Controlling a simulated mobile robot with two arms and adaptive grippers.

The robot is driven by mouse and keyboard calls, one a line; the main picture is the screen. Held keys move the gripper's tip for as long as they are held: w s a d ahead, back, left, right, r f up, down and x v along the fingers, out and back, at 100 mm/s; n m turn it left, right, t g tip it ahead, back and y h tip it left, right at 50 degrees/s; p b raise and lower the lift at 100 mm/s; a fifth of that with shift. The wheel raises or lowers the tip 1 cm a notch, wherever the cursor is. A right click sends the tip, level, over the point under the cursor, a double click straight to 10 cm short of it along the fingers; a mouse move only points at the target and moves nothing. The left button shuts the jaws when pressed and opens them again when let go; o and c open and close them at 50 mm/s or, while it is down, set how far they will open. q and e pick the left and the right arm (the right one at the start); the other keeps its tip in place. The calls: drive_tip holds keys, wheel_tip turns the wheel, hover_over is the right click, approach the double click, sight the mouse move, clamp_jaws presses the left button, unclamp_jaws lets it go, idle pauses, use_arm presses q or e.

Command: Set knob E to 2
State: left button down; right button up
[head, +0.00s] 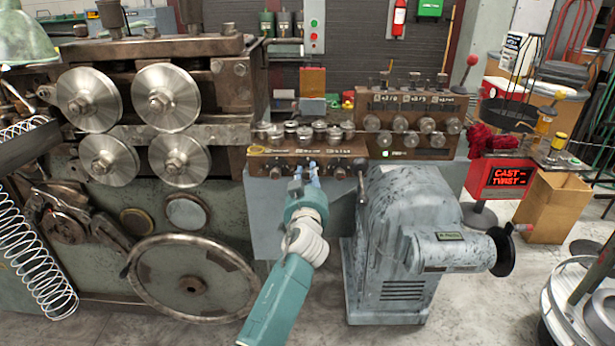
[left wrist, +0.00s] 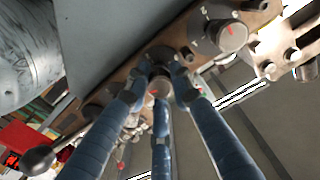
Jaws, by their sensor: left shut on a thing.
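A brown control panel (head: 262,160) with a row of knobs on its front face stands on the grey housing in the head view. My left gripper (head: 312,172) is at this front face, near the middle of the row. In the left wrist view its blue fingers (left wrist: 163,70) close around a round metal knob (left wrist: 159,87) with a red mark. The fingers cover part of that knob, and its letter and scale cannot be read. A neighbouring knob (left wrist: 232,37), also with a red mark, is clear of the fingers. My right gripper is not in view.
A second brown panel (head: 440,154) with several knobs stands to the right. A grey motor housing (head: 400,230) is right of my left arm. Large rollers (head: 165,97) and a handwheel (head: 190,285) are on the left. A black ball lever (left wrist: 38,160) shows in the left wrist view.

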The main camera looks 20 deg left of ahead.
use_arm(q)
drive_tip(key=m, duration=0.3)
drive_tip(key=shift+r+m, duration=0.15)
drive_tip(key=shift+m, duration=0.25)
drive_tip(key=m, duration=0.3)
drive_tip(key=shift+r+m+p, duration=0.1)
drive_tip(key=shift+m+p, duration=0.2)
drive_tip(key=shift+p, duration=0.05)
drive_tip(key=m+p, duration=0.1)
drive_tip(key=m, duration=0.4)
drive_tip(key=shift+m+p, duration=0.3)
drive_tip(key=shift+m, duration=0.4)
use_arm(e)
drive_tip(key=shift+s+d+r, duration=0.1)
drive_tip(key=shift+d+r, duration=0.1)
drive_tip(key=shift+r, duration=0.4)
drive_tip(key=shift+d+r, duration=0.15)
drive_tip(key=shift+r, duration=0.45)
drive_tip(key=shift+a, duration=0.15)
use_arm(q)
drive_tip(key=c, duration=1.9)
unclamp_jaws()
drive_tip(key=shift+c, duration=0.2)
drive_tip(key=shift+o, duration=0.9)
drive_tip(key=shift+w, duration=0.1)
